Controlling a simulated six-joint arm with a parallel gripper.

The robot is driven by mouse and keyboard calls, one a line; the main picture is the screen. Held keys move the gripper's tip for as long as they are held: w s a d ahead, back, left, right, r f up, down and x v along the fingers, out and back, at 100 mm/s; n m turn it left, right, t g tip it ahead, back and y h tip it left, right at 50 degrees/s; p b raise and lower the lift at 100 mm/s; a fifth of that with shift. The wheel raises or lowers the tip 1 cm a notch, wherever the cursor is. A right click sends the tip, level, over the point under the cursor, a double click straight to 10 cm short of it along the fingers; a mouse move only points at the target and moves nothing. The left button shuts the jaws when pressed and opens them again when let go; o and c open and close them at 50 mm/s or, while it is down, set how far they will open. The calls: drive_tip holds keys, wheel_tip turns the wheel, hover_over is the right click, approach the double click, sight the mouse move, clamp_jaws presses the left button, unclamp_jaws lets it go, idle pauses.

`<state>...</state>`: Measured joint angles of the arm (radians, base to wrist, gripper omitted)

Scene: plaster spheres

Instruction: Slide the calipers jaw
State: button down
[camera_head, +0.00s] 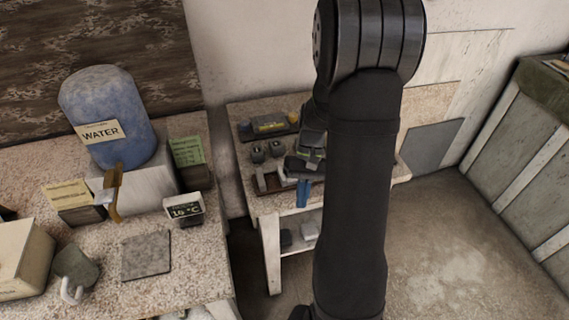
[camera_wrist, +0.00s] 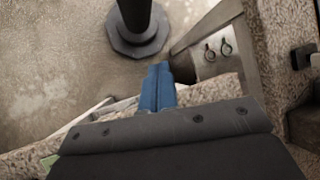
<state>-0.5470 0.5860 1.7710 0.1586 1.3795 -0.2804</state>
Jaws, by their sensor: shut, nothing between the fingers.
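A brown and grey U-shaped frame with two arms, which looks like the calipers (camera_head: 262,183), lies near the front left of the small speckled table. In the wrist view the shut fingertips (camera_wrist: 157,85) do not visibly grip the frame; contact cannot be told.
Two small dark items (camera_head: 266,151) and a yellow-and-black object (camera_head: 270,124) sit behind on the small table (camera_head: 241,169). A larger worktop (camera_head: 198,266) at left bears a blue water jug (camera_head: 105,100) and a mug (camera_head: 76,266). The floor (camera_head: 450,260) at right is clear.

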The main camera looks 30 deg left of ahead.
drive_tip(key=s+a+r+n+t, duration=0.1)
drive_tip(key=a+r+n+t, duration=0.5)
drive_tip(key=n, duration=0.6)
drive_tip(key=s+a+r+n+t, duration=0.25)
drive_tip(key=a+n+t, duration=0.45)
drive_tip(key=n, duration=0.5)
drive_tip(key=shift+t, duration=0.7)
drive_tip(key=x, duration=0.6)
drive_tip(key=d+x, duration=0.1)
drive_tip(key=x, duration=0.2)
drive_tip(key=shift+w+r, duration=0.25)
drive_tip(key=shift+w, duration=0.2)
drive_tip(key=shift+w+d+f, duration=0.1)
drive_tip(key=shift+w+d, duration=0.15)
drive_tip(key=shift+w, duration=0.3)
drive_tip(key=shift+w+d+f, duration=0.1)
drive_tip(key=shift+w+d, duration=0.1)
drive_tip(key=shift+w, duration=0.4)
drive_tip(key=shift+w+d+f, duration=0.15)
drive_tip(key=shift+w, duration=0.6)
drive_tip(key=shift+w+d+f, duration=0.1)
drive_tip(key=shift+w+d, duration=0.35)
drive_tip(key=shift+w, duration=0.25)
